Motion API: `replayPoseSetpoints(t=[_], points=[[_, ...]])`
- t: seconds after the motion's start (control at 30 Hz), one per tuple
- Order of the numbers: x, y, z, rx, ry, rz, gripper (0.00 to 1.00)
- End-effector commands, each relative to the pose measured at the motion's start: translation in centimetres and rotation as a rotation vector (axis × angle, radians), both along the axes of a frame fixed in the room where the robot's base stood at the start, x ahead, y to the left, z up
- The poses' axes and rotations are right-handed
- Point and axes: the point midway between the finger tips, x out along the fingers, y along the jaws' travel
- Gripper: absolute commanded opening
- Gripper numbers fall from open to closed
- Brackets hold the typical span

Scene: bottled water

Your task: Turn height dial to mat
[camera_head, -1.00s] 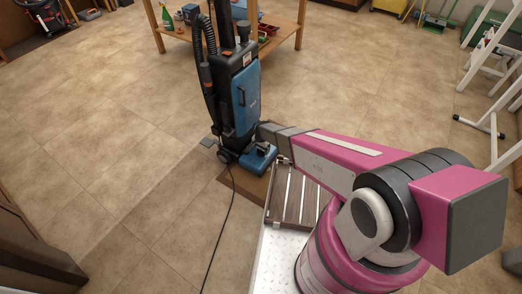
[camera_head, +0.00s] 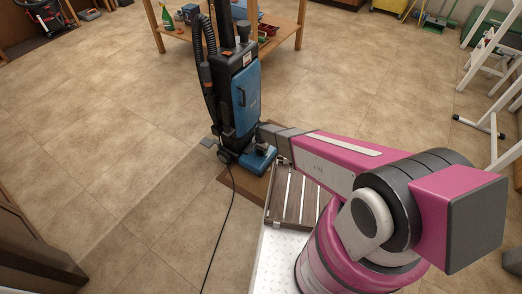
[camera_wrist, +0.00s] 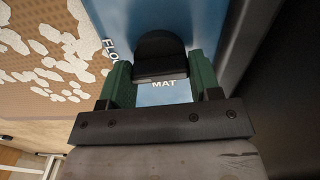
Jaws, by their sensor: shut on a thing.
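A blue upright vacuum cleaner (camera_head: 246,100) stands on the floor, with its blue base (camera_head: 258,160) low in front. In the wrist view, the black height dial (camera_wrist: 160,55) sits on the blue surface (camera_wrist: 205,25). The word MAT shows just below the dial, and part of another label, starting "FLO", shows to its left. My gripper (camera_wrist: 155,82) is shut on the dial, with one green finger on each side.
A brown mat (camera_head: 232,180) lies under the vacuum, and a black cord (camera_head: 223,225) runs across the floor. A wooden table (camera_head: 281,22) stands behind, and a white ladder (camera_head: 490,50) is at the right.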

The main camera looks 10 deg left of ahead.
Motion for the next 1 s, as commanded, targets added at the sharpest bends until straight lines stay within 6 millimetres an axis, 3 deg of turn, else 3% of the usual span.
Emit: replayPoseSetpoints(t=[1.0], points=[[-0.01, -0.01, 0.07, 0.000, 0.001, 0.912, 0.34]])
